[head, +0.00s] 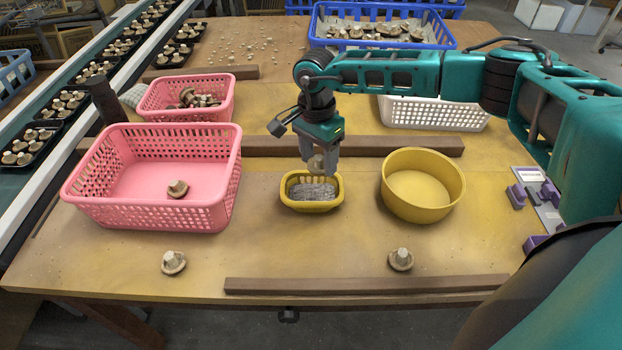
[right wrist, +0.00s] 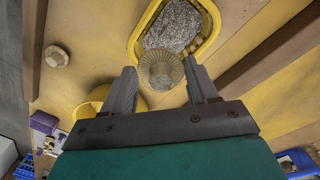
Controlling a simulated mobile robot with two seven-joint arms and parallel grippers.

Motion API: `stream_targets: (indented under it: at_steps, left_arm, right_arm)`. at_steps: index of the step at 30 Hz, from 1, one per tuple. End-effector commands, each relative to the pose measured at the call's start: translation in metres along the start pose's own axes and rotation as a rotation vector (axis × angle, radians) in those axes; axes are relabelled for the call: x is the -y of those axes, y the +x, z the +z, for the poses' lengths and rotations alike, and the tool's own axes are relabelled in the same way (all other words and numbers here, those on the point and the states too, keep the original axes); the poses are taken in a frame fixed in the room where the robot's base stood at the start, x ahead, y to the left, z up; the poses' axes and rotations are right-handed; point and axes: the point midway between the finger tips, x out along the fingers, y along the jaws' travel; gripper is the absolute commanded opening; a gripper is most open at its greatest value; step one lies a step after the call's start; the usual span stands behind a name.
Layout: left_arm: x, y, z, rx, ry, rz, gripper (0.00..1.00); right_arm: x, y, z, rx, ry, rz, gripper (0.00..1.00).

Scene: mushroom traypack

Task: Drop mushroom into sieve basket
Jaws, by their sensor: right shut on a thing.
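My right gripper (head: 318,168) points down over the small yellow basket (head: 312,205), which has a grey textured lining inside. It is shut on a pale mushroom (head: 316,163), held just above the basket's back part. In the right wrist view the mushroom (right wrist: 160,70) sits between the fingertips (right wrist: 163,80), its ribbed cap facing the camera, with the basket's yellow rim (right wrist: 137,35) beyond. One mushroom (head: 178,188) lies in the large pink basket (head: 150,215). Two more lie on the table, at front left (head: 173,262) and front right (head: 400,259). My left gripper is not in view.
A round yellow bowl (head: 422,208) stands right of the small basket. A smaller pink basket (head: 160,113) holds mushrooms. A white basket (head: 435,122) and a blue crate (head: 325,42) stand behind. Wooden bars (head: 366,284) cross the table. Trays of mushrooms line the conveyor at left.

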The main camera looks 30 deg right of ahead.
Motion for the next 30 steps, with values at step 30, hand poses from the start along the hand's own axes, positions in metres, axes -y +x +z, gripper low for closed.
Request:
stream_targets:
  at_steps: [30]
  left_arm:
    - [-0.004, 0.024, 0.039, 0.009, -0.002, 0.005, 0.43]
  right_arm:
    - [0.004, 0.061, -0.004, -0.001, 0.035, -0.001, 0.61]
